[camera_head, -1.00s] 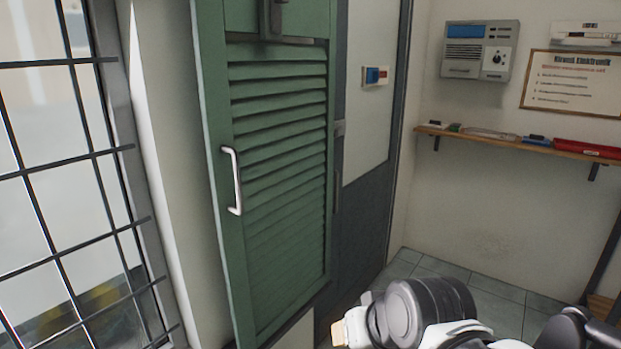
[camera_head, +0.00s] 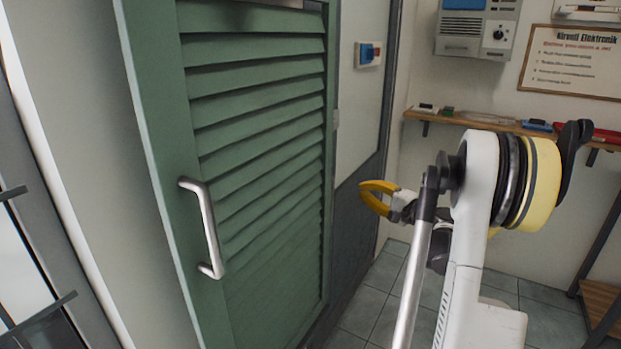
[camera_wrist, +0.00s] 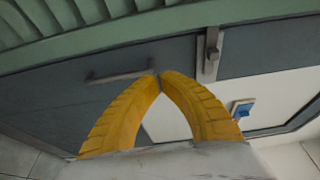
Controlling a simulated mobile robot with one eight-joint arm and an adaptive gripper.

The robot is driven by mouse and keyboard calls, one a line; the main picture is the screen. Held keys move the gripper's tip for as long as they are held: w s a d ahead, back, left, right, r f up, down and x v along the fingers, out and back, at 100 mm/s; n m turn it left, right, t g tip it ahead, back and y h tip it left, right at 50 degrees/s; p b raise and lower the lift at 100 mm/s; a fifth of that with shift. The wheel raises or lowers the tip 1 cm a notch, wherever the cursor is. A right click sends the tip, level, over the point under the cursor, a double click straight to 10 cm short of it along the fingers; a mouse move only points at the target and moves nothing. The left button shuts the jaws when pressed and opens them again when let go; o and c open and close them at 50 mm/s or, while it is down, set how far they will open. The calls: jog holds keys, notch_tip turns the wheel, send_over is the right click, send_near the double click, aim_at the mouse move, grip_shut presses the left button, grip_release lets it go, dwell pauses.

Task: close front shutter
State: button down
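The green louvred shutter (camera_head: 262,140) fills the left and middle of the head view. It stands at an angle in front of a grey and white door, so it looks open. Its metal handle (camera_head: 208,230) is on its left stile. In the wrist view the shutter's edge (camera_wrist: 110,38) crosses the top. My gripper (camera_head: 364,190) is to the right of the shutter, apart from the handle. Its yellow fingertips meet at the tips in the wrist view (camera_wrist: 159,75), with nothing between them.
The door (camera_wrist: 60,95) shows a dark bar handle (camera_wrist: 120,76) and a latch (camera_wrist: 209,52). A wooden shelf (camera_head: 480,122) with small items runs along the right wall. Window bars stand at far left. Tiled floor is open below.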

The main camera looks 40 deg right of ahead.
jog(key=w+a+b, duration=0.4)
jog(key=w, duration=0.4)
dwell(0.6)
